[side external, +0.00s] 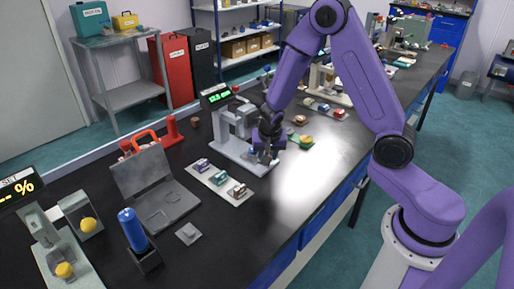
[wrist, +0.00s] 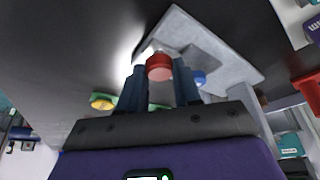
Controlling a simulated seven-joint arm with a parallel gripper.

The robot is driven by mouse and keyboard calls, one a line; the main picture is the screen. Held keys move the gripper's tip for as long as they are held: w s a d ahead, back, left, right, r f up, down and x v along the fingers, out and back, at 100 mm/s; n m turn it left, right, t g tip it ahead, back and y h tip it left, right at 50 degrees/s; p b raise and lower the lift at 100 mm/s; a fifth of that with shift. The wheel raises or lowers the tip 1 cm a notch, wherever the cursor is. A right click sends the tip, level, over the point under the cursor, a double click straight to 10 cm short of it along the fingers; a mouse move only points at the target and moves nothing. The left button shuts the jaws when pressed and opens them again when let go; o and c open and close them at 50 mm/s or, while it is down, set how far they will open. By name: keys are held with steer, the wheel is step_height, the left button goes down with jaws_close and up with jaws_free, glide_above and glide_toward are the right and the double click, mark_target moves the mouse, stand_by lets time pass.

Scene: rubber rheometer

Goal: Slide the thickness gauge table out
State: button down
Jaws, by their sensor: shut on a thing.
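The thickness gauge (side external: 236,121) stands on the black bench, a light grey frame on a flat grey base with a green lit display (side external: 216,97) beside it. My gripper (side external: 268,154) points down at the right side of the gauge's base plate (side external: 232,155). In the wrist view my gripper (wrist: 161,85) has its two dark blue fingers shut on a red knob (wrist: 159,67). A grey plate (wrist: 178,25) with a raised block shows behind the knob. In the side view my gripper hides the knob and how it joins the gauge table.
A white tray with several small samples (side external: 218,181) lies in front of the gauge. A green tray with a yellow item (side external: 304,140) sits just right of my gripper. A grey laptop-like case (side external: 157,190) stands at left. The bench front on the right is clear.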

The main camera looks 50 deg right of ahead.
steer(key=shift+s, duration=2.1)
steer(key=c, duration=0.8)
jaws_free()
steer(key=shift+r, duration=0.1)
steer(key=shift+s+a+r, duration=0.1)
steer(key=shift+a+r, duration=0.1)
steer(key=shift+r, duration=0.4)
steer(key=v, duration=1.6)
steer(key=shift+s, duration=0.15)
